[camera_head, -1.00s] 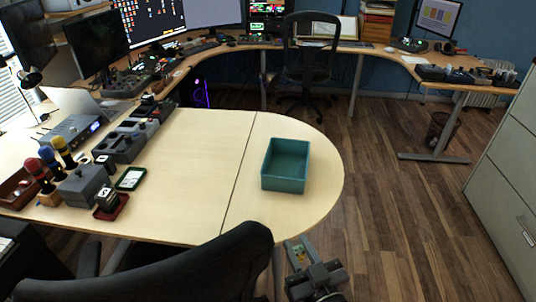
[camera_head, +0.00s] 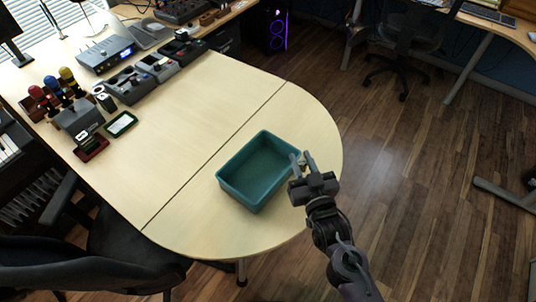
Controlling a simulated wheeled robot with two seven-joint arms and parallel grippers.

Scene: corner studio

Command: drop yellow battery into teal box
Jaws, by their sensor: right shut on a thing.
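The teal box (camera_head: 232,193) is an open, empty-looking rectangular tray near the rounded end of the light wood table. My right gripper (camera_head: 302,164) comes in from the lower right. Its fingertips are at the box's right rim in the picture, and I cannot tell how high above it they are. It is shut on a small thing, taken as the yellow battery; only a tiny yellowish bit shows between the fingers. My left gripper is out of view.
The table (camera_head: 190,130) is clear around the box. Grey devices (camera_head: 130,85), a small green-edged frame (camera_head: 121,124) and coloured-top items (camera_head: 67,76) stand at its left end. A black chair (camera_head: 110,240) is at the front edge. Wood floor lies to the right.

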